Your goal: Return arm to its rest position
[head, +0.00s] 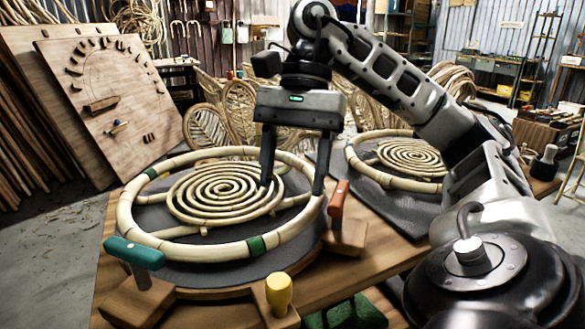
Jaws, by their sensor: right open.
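My right gripper (293,185) is open, its two dark fingers pointing down. It hangs over the right part of a round rattan frame, with one fingertip over the coil's edge and the other by the outer ring. I cannot tell whether either finger touches. The rattan ring (137,236) is pale with green bands and lies on a dark round mat on the wooden table. A rattan spiral (224,192) sits inside the ring. My right arm (400,85) reaches in from the right, bent high over the table. My left gripper is not in view.
Clamps with teal (134,252), yellow (279,294) and orange-red (338,198) handles stand around the ring's near side. A second rattan ring with a spiral (410,156) lies behind my right arm. A pegged wooden board (110,110) leans at the back left.

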